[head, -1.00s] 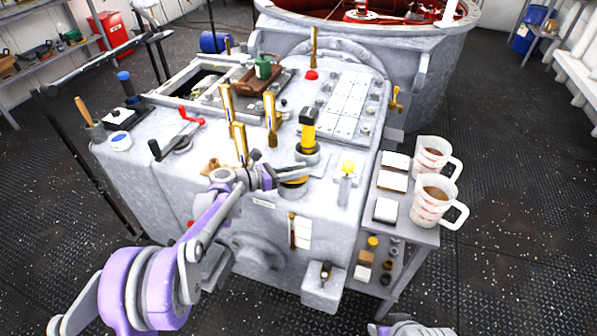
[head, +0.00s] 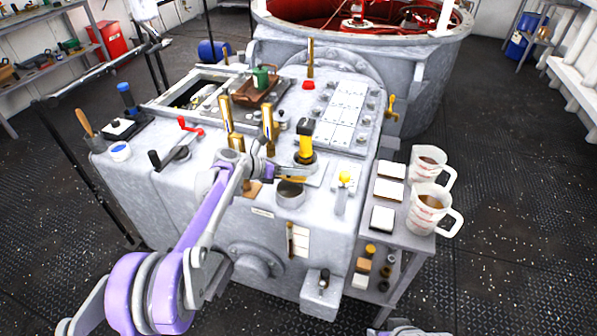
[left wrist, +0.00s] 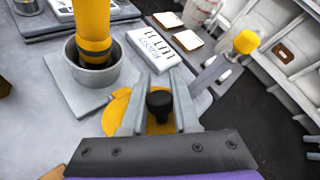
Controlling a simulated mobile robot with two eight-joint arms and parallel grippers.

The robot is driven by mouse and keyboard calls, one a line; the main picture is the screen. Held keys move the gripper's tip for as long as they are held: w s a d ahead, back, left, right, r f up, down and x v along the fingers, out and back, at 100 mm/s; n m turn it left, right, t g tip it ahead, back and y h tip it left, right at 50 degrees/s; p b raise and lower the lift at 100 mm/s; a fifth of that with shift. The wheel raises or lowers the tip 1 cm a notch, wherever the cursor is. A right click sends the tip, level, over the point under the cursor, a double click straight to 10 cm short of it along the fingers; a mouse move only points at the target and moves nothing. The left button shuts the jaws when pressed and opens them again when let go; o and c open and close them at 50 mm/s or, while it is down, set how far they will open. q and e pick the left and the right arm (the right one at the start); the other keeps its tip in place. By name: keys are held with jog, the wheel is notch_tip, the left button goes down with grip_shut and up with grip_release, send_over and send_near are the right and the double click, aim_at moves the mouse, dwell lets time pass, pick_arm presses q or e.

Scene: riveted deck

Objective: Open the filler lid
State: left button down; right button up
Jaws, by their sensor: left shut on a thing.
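The filler lid is a yellow disc with a black knob. In the left wrist view the lid (left wrist: 120,103) lies under my fingers, with the knob between them. My left gripper (left wrist: 158,105) is shut on that knob. In the head view my left gripper (head: 278,173) is over the front of the grey machine, and the lid (head: 296,179) shows as a thin yellow edge beside it. The round grey filler neck (head: 290,198) stands just below, its dark top visible under the lid. The lid appears raised off the neck. My right gripper is out of view.
A yellow-and-black cylinder (head: 306,148) stands in a round socket close behind the lid. A yellow-knobbed lever (head: 344,178) is just to the right. Brass levers (head: 226,112) rise behind my gripper. A side table (head: 405,215) holds two measuring jugs (head: 428,208).

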pick_arm(q)
jog(key=c, duration=0.7)
grip_release()
jog(key=shift+o, duration=0.2)
jog(key=shift+a, duration=0.15)
jog(key=v, duration=1)
jog(key=shift+a+r+p, duration=0.2)
jog(key=shift+r+p, duration=0.05)
jog(key=shift+p, duration=0.15)
jog(key=shift+s, duration=0.1)
